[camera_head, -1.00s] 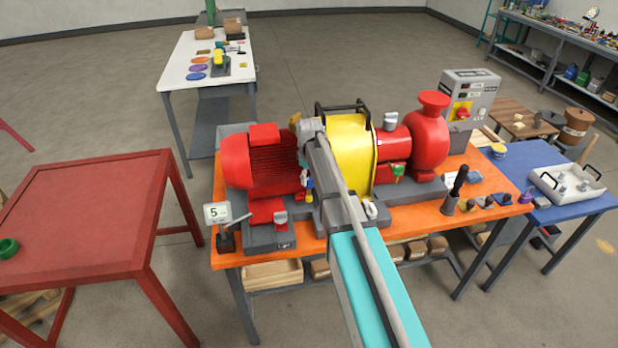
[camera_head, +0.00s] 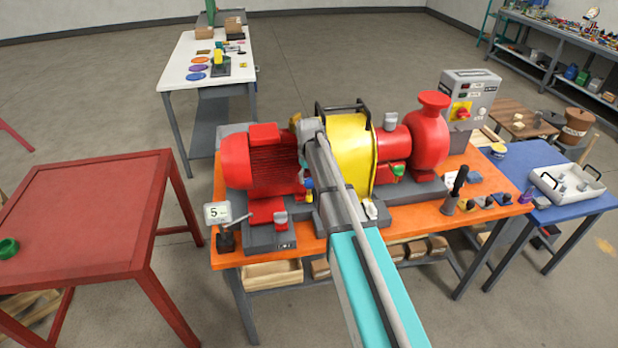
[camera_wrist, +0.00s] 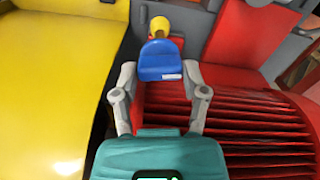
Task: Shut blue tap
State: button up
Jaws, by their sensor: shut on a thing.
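The blue tap (camera_wrist: 161,64) is in the upper middle of the wrist view, with a yellow round end (camera_wrist: 160,28) beyond it. My gripper (camera_wrist: 160,76) has one finger on each side of the blue tap and is shut on it. In the head view, only a small blue part of the tap (camera_head: 309,183) shows beside my arm, between the red motor and the yellow guard. The tap's exact angle is hard to tell.
The finned red motor (camera_head: 262,160) and the yellow guard (camera_head: 348,150) stand close on either side. A red pump (camera_head: 430,140) is farther right on the orange bench (camera_head: 420,222). A lever (camera_head: 235,221) stands at the bench's left front. The red table (camera_head: 90,215) is mostly clear.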

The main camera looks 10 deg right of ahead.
jog(key=shift+m, duration=1.2)
jog(key=o, duration=1.2)
jog(key=shift+c, duration=0.2)
jog(key=shift+n, duration=0.3)
